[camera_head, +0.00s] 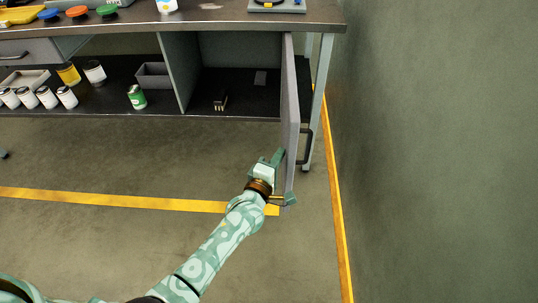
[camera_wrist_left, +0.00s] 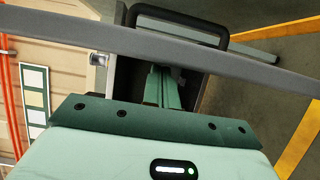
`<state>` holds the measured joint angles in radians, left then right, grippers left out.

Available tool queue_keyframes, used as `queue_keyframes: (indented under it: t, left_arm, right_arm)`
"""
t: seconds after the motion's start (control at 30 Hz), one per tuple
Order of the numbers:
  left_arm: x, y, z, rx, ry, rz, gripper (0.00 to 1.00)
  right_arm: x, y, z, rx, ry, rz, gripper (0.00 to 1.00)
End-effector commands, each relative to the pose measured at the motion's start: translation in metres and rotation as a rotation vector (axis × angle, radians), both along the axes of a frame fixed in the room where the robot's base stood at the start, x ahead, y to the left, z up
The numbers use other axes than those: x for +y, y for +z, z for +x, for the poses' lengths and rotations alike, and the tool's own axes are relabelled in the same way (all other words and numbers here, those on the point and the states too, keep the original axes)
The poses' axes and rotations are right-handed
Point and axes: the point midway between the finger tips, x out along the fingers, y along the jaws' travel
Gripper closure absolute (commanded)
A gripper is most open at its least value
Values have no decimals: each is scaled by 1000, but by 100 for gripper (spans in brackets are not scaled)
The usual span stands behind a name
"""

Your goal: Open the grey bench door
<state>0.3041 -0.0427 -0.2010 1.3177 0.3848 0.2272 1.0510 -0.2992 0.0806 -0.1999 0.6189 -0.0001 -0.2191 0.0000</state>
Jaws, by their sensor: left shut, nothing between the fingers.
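The grey bench door (camera_head: 290,115) stands swung wide open at the right end of the bench, seen nearly edge-on. Its dark handle (camera_head: 306,146) is on the door's right face in the head view. My left gripper (camera_head: 278,178) is shut and empty at the door's lower front part, mostly on its left, inner side. In the left wrist view the door's edge (camera_wrist_left: 150,45) crosses the picture just beyond my shut fingers (camera_wrist_left: 163,88), and the handle (camera_wrist_left: 178,17) shows past it. Whether the fingers touch the door is unclear. My right gripper is out of view.
The opened compartment (camera_head: 240,50) holds a small dark block and a small pale-tipped item. Cans, a green can (camera_head: 136,97) and a grey bin (camera_head: 153,75) stand on the shelf to the left. A wall (camera_head: 430,150) rises at right. The floor in front is clear.

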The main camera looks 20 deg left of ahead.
Motion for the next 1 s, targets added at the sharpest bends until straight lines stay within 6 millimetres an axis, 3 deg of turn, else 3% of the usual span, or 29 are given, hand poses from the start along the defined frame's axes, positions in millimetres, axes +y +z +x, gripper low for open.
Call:
queue_keyframes:
  t: [0.1, 0.3, 1.0]
  left_arm:
    - [-17, -1, 5, 0, 0, -3, 100]
    - [-31, -1, 10, 0, -1, -1, 100]
    - [-30, 1, 7, -1, 0, 1, 100]
  right_arm:
    - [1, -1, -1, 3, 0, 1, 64]
    - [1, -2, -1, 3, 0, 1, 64]
    - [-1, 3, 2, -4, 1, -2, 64]
